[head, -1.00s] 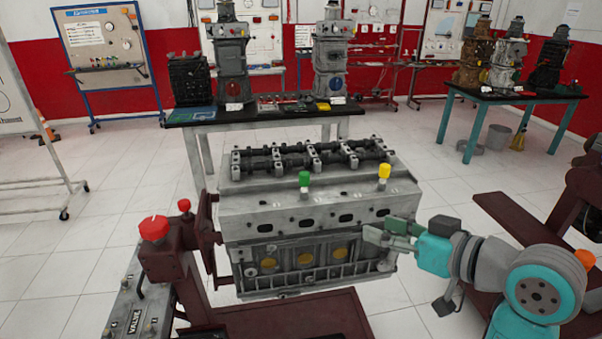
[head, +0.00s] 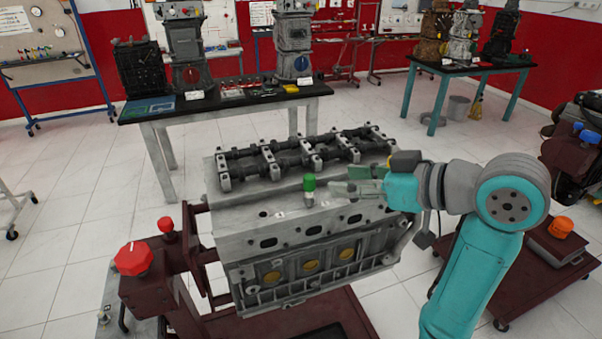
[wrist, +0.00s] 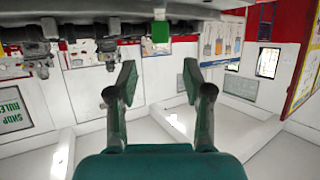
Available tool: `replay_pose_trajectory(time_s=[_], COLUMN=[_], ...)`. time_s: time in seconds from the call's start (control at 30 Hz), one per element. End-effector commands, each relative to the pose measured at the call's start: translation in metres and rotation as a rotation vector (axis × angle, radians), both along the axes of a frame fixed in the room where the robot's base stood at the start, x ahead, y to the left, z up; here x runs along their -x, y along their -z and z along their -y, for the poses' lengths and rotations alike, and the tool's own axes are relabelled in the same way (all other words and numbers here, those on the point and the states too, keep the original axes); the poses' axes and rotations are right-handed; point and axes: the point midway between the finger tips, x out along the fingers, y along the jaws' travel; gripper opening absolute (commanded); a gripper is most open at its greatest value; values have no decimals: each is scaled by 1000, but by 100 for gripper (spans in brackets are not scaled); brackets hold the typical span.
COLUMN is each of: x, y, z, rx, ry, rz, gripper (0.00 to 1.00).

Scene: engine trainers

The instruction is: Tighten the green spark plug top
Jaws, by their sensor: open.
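The green spark plug top (head: 309,183) stands upright on the top face of the grey engine block (head: 250,230), left of my gripper in the head view. My gripper (head: 340,183) is level with it, fingers pointing left at it, a short gap apart. In the wrist view, which is upside down, the green top (wrist: 160,32) lies ahead, centred beyond the fingertips. My gripper (wrist: 158,82) is open and empty there, with white wall and floor visible between the fingers. The yellow plug top is mostly or fully hidden behind my gripper in the head view.
Camshafts (head: 305,155) run along the block behind the plug. A dark red stand with a red knob (head: 133,259) is at lower left. A bench (head: 230,107) with engine parts is behind. A dark red cart with an orange knob (head: 561,228) is at right.

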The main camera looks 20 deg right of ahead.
Motion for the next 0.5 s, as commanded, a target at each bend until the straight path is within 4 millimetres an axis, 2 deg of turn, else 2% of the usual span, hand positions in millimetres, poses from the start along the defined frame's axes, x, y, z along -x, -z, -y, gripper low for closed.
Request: replay_pose_trajectory(time_s=[0.5], x=[-65], y=[33], z=[-40], rx=[0], ry=[-3], rz=[-2], gripper=[51])
